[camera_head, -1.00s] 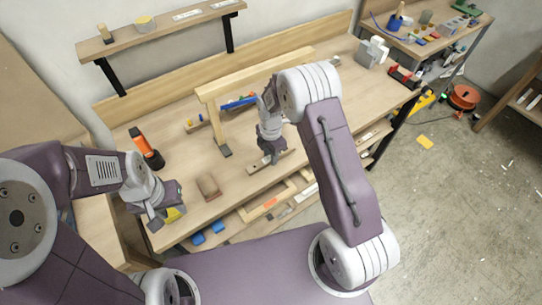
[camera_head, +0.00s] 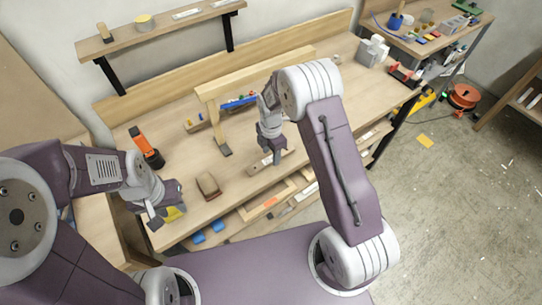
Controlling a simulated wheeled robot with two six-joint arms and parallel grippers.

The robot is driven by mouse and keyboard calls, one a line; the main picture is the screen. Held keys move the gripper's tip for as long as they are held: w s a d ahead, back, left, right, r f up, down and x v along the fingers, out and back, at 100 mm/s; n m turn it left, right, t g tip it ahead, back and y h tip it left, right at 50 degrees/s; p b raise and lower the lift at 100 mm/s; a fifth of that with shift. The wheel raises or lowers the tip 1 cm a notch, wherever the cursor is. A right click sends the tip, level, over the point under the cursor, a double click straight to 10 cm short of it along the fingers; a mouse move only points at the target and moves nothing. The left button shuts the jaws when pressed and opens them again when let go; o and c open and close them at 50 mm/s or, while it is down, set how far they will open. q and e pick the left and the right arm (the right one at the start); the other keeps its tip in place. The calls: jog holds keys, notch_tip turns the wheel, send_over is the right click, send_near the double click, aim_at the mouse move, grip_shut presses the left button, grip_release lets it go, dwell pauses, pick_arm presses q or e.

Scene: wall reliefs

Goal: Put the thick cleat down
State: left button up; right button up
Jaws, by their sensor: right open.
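A wooden strip, which looks like the thick cleat (camera_head: 254,168), lies on the workbench (camera_head: 330,95) near its front edge. My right gripper (camera_head: 276,159) is open and points down at the strip. Its fingers hide part of the strip, and I cannot tell whether they touch it. My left gripper (camera_head: 153,218) is at the bench's front left corner, beside a yellow and dark thing (camera_head: 174,213). I cannot tell whether its jaws are open or shut.
A brown block (camera_head: 208,185) and an orange-and-black tool (camera_head: 147,148) are to the left. Open shelves below hold several small things.

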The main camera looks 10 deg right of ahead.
aim_at(271, 158)
notch_tip(271, 158, up, 10)
jog(key=r, duration=0.1)
jog(key=s+d+m, duration=0.2)
jog(key=s+m, duration=0.7)
jog(key=m, duration=0.2)
jog(key=s+d+m+t, duration=0.1)
jog(key=s+d+m, duration=0.1)
jog(key=s+m, duration=0.7)
jog(key=shift+d+m, duration=0.25)
jog(key=shift+m, duration=0.95)
